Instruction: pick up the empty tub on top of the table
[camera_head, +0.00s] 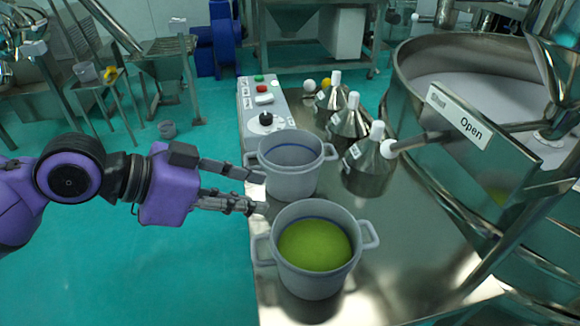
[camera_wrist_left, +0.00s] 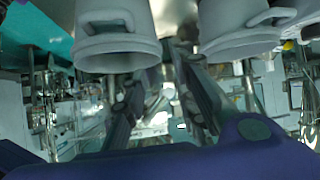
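The empty tub (camera_head: 291,181) is a grey pot with two side handles and a blue line inside. It stands upright on the steel table (camera_head: 410,240). A similar tub (camera_head: 312,283) filled with green material stands nearer me. My left gripper (camera_head: 258,193) is open, with its fingers apart at the empty tub's left side. Its fingertips are close to that tub; contact is unclear. The upside-down left wrist view shows both tubs beside the open fingers (camera_wrist_left: 165,78); their contents are hidden there. My right gripper is not in view.
A control box (camera_head: 262,104) with buttons stands behind the empty tub. Several steel funnel-shaped vessels (camera_head: 369,165) with white tops stand to its right. The large round sieve (camera_head: 455,75), with an "Open" label, is at the right. Teal floor (camera_head: 190,270) lies left of the table.

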